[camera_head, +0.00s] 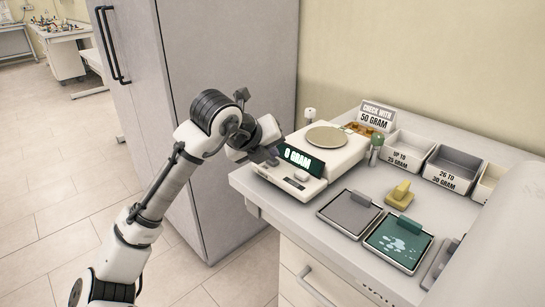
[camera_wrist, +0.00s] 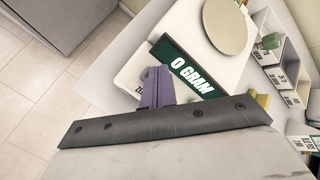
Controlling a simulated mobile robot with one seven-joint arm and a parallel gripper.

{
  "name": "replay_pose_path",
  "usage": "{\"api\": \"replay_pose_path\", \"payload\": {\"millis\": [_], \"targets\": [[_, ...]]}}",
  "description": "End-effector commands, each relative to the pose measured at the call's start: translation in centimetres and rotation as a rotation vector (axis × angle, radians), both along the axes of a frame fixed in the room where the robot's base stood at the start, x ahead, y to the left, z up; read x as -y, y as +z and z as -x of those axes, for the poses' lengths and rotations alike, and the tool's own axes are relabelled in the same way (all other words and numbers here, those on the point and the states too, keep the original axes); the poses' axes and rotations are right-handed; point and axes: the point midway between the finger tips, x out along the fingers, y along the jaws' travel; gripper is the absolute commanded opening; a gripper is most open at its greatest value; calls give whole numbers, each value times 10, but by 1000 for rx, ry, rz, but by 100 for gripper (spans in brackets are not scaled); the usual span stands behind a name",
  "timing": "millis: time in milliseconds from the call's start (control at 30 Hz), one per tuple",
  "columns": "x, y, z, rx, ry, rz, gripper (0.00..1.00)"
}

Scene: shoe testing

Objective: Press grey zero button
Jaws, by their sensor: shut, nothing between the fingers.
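A white scale (camera_head: 334,157) stands on the counter with a round pan (camera_head: 326,137) on top. Its dark green display (camera_head: 303,160) reads 0 GRAM; the display also shows in the wrist view (camera_wrist: 188,68). My gripper (camera_head: 272,158) is shut and empty, over the left front part of the scale. In the wrist view its purple-grey fingers (camera_wrist: 156,88) are beside a partly covered label (camera_wrist: 138,91) that seems to start with "Z". The grey zero button is not clearly seen there, likely behind the fingers. A light button (camera_head: 302,176) shows below the display; its marking is too small to read.
A grey tray (camera_head: 350,213) and a green tray (camera_head: 398,242) lie right of the scale. A yellow block (camera_head: 399,193) and a green-topped object (camera_head: 376,148) stand nearby. Labelled bins (camera_head: 446,168) line the back. A tall grey cabinet (camera_head: 225,110) stands left.

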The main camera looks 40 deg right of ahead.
Motion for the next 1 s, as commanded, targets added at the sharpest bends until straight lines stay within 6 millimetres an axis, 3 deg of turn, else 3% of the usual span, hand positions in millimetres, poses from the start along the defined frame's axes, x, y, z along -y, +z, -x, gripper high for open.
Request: {"api": "replay_pose_path", "payload": {"millis": [233, 667, 1000], "targets": [[0, 16, 0, 0, 0, -1, 0], [0, 19, 0, 0, 0, 0, 0], [0, 51, 0, 0, -1, 1, 0]]}}
